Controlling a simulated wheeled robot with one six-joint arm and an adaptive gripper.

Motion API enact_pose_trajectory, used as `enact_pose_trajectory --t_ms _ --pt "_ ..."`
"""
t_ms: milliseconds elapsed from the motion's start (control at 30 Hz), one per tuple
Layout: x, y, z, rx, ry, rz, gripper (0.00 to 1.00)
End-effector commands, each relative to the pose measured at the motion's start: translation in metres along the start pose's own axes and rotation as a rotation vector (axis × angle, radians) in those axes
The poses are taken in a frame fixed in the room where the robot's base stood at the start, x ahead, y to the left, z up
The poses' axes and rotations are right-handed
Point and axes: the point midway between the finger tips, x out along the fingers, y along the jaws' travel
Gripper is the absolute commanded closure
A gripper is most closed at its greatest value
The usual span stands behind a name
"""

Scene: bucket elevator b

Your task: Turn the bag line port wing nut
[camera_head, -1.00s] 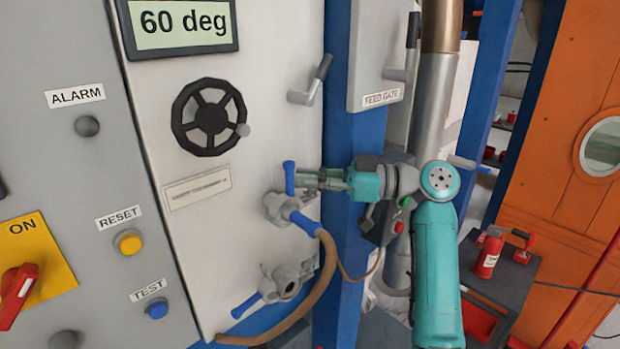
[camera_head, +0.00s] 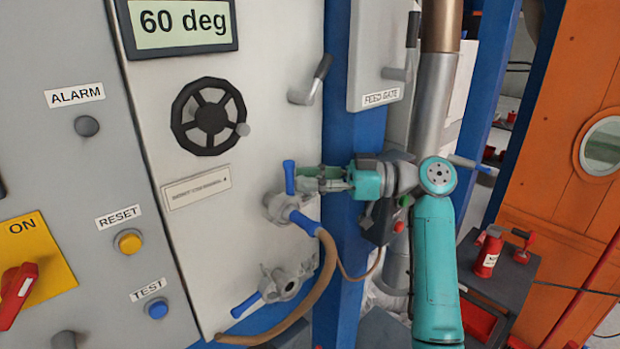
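A grey port fitting (camera_head: 276,209) sits on the pale panel. A blue upright lever (camera_head: 289,177) rises from it, and a blue sleeve (camera_head: 305,222) joins it to a brown hose. A second grey fitting (camera_head: 287,284) with a blue handle (camera_head: 246,305) sits below. I cannot tell which part is the wing nut. My gripper (camera_head: 302,180) comes from the right, its fingers pointing left at the upright lever. The fingers look parted, with a gap between them. Their tips are just right of the lever; whether they touch it is not clear.
A brown hose (camera_head: 325,265) curves down below my gripper. A blue post (camera_head: 345,235) stands behind the gripper. A black handwheel (camera_head: 210,117) and a grey lever (camera_head: 310,88) are above. A dark table (camera_head: 515,280) with a red extinguisher (camera_head: 488,255) is at the right.

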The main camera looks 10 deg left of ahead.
Motion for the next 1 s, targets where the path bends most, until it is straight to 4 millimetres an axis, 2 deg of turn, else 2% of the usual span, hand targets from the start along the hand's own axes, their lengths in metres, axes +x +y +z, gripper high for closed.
enact_pose_trajectory --t_ms 133,267,700,833,1000 --pt "-0.004 0.0 0.0 -0.001 0.001 0.001 0.67" --pt "-0.018 0.001 -0.001 0.0 0.001 0.004 0.67" --pt "-0.1 0.0 0.0 -0.001 0.0 0.003 0.67" --pt "-0.113 0.001 0.0 0.0 0.0 0.001 0.67" --pt "-0.12 0.0 0.001 0.0 0.0 0.001 0.67"
